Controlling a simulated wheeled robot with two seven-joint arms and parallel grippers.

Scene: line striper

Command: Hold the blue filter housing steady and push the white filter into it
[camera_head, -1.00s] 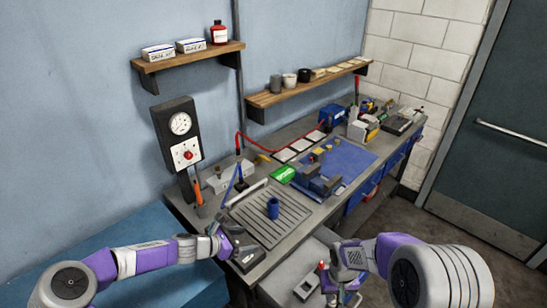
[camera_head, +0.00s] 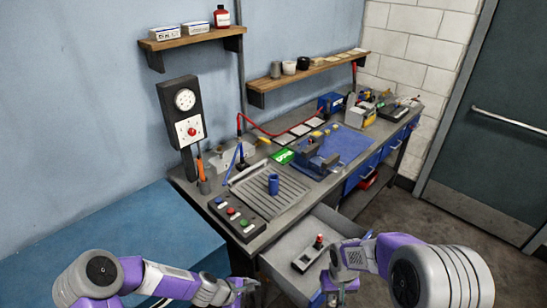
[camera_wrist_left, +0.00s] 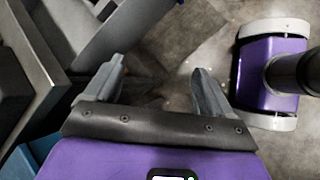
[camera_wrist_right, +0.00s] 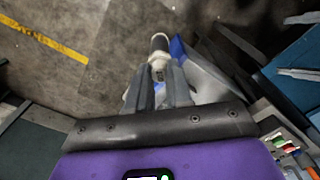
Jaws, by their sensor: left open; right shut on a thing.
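The blue filter housing (camera_head: 273,184) stands upright on the grooved grey tray (camera_head: 258,207) on the bench. Neither gripper touches it. I cannot make out the white filter for sure in any view. My right gripper (camera_head: 339,289) is low at the front of the open drawer. In the right wrist view its fingers (camera_wrist_right: 158,76) are shut on a pale, round bar beside the drawer's blue front, which looks like the drawer handle (camera_wrist_right: 158,44). My left gripper (camera_head: 248,289) is in front of the bench; in the left wrist view its fingers (camera_wrist_left: 158,78) are apart and empty.
A button box (camera_head: 236,216) sits at the bench's front left. A vise (camera_head: 312,160) and blue mat (camera_head: 350,146) lie farther right. A gauge post (camera_head: 178,115) stands at the back.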

